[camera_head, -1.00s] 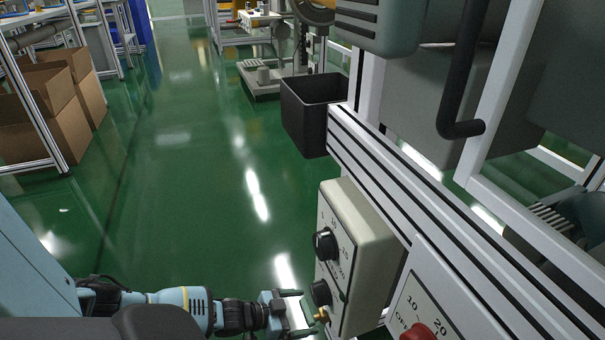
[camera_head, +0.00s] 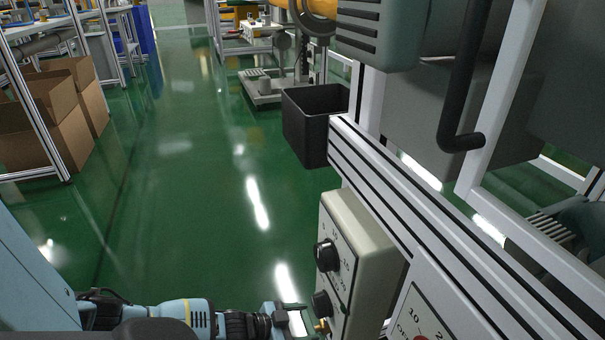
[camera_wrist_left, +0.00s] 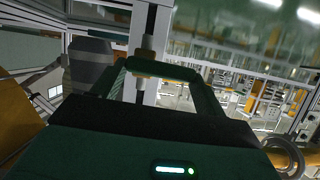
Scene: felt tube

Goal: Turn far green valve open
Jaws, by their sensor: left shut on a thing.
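My left gripper (camera_head: 297,321) is at the bottom of the head view, just left of the beige control box. In the head view the valve cannot be made out clearly; a small brass fitting (camera_head: 322,327) shows beside the fingertips. My right gripper is not in view.
The beige box (camera_head: 360,255) with black knobs (camera_head: 326,255) is fixed to an aluminium rail (camera_head: 400,185). A second panel (camera_head: 425,305) is at lower right. Cardboard boxes (camera_head: 50,120) stand left; the green floor between is clear.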

